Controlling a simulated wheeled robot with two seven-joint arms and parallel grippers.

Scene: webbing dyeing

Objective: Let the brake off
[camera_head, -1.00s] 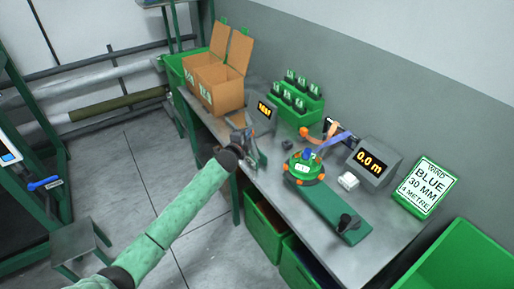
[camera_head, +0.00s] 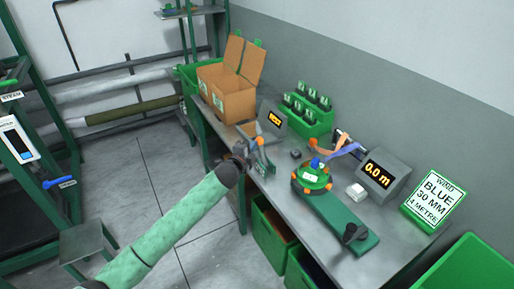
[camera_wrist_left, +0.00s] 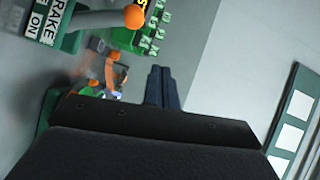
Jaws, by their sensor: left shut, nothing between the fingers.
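The brake's lever (camera_wrist_left: 95,19) is a grey bar with an orange knob (camera_wrist_left: 134,16). It stands beside a green plate with a white label reading BRAKE (camera_wrist_left: 42,22), with ON partly showing. In the head view the orange knob (camera_head: 258,141) shows at the table's near edge, next to my left gripper, which partly hides the brake. My left gripper (camera_wrist_left: 163,73) is shut and empty. Its dark fingertips are together, to the right of and below the knob in the wrist view, apart from it. My right gripper is in neither view.
A green winder (camera_head: 314,176) with orange knobs and a long green base sits on the grey table. Behind are a display reading 0.0 m (camera_head: 380,172), a bottle rack (camera_head: 308,120) and cardboard boxes (camera_head: 228,98). A sign (camera_head: 436,200) stands at the right.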

